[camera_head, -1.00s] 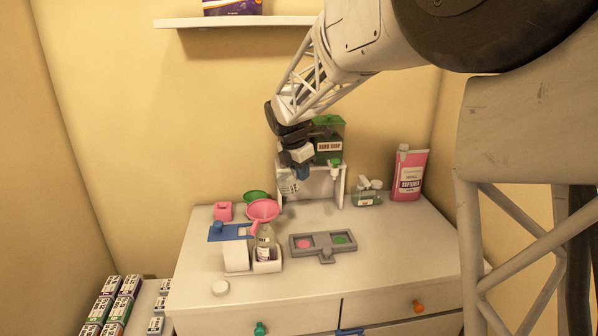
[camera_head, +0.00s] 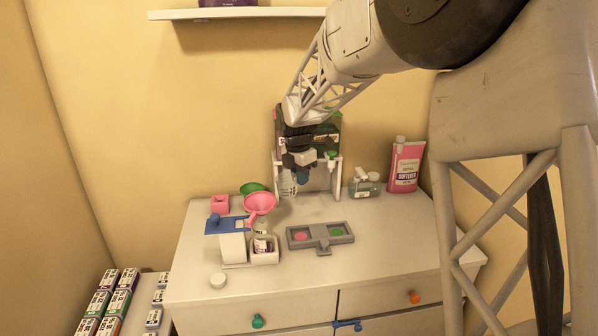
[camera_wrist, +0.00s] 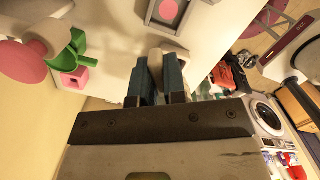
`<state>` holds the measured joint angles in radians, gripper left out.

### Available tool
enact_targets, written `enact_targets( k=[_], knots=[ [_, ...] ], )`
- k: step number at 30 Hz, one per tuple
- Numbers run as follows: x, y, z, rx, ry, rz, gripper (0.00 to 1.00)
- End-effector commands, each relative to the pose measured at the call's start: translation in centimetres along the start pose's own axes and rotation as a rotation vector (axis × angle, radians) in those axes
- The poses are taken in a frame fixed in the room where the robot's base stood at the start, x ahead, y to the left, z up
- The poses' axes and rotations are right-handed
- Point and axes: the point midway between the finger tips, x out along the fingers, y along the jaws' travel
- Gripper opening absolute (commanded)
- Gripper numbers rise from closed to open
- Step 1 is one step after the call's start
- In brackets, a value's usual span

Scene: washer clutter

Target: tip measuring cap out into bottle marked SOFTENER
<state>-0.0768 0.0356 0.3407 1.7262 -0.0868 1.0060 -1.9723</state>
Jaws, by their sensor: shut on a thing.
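My gripper (camera_head: 300,174) hangs in front of the hand-soap stand at the back of the cabinet top. Its blue fingers (camera_wrist: 158,80) are shut on a pale, translucent thing, apparently the measuring cap (camera_wrist: 155,60), which also shows below the fingers in the head view (camera_head: 288,186). Its contents cannot be made out. A pink container marked SOFTENER (camera_head: 406,168) stands at the back right. A small clear bottle (camera_head: 262,243) sits in a white holder at front left, beneath a tilted pink funnel (camera_head: 260,202); its label is too small to read.
A green funnel (camera_head: 251,188) and pink cube (camera_head: 220,203) lie behind. The front right is clear.

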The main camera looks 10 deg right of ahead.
Motion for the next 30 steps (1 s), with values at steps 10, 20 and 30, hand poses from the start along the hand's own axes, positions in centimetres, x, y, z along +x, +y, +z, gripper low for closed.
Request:
enact_targets(
  k=[10, 20, 30],
  knots=[
    [2.0, 0.0, 0.4, 0.001, 0.075, 0.000, 0.00],
    [2.1, 0.0, 0.4, 0.000, 0.081, 0.000, 0.00],
    [2.1, 0.0, 0.4, 0.000, 0.081, 0.000, 0.00]
  ],
)
